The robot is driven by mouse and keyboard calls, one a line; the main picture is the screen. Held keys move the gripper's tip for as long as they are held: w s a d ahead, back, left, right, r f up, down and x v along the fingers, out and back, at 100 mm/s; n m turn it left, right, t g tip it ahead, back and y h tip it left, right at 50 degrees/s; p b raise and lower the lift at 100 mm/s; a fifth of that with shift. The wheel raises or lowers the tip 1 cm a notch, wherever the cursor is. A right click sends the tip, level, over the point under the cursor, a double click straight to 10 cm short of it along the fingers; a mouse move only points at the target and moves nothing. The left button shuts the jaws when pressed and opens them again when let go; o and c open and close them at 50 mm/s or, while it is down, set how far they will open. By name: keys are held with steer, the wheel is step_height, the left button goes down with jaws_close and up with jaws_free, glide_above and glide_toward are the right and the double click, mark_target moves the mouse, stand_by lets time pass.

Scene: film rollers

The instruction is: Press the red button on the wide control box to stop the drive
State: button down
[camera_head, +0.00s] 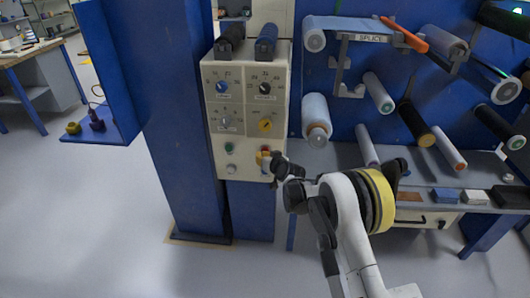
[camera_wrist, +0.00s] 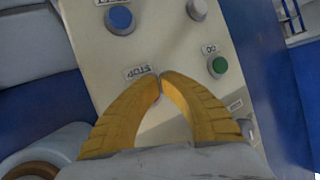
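The wide control box (camera_head: 245,100) is a tall cream panel with dials and buttons, fixed to blue columns in the head view. Its face (camera_wrist: 125,55) fills the middle of the wrist view. My gripper (camera_head: 264,158) is at the lower right of the box, close to its face. The tips lie over the spot by the STOP label (camera_wrist: 150,71), which reads upside down.
A green button (camera_wrist: 218,66) by the GO label, a blue button (camera_wrist: 119,19) and a white button (camera_wrist: 197,9) are close by on the panel. Film rollers (camera_head: 316,118) hang at the right. A blue shelf edge (camera_head: 112,128) juts out at the left.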

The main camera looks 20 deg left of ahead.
steer(key=shift+w, duration=0.25)
steer(key=shift+s, duration=0.1)
stand_by(0.5)
steer(key=shift+s+d, duration=0.15)
steer(key=shift+s, duration=0.6)
steer(key=s, duration=0.2)
steer(key=s+d, duration=0.1)
steer(key=s, duration=0.2)
steer(key=shift+d, duration=0.1)
steer(key=shift+w, duration=0.1)
stand_by(0.5)
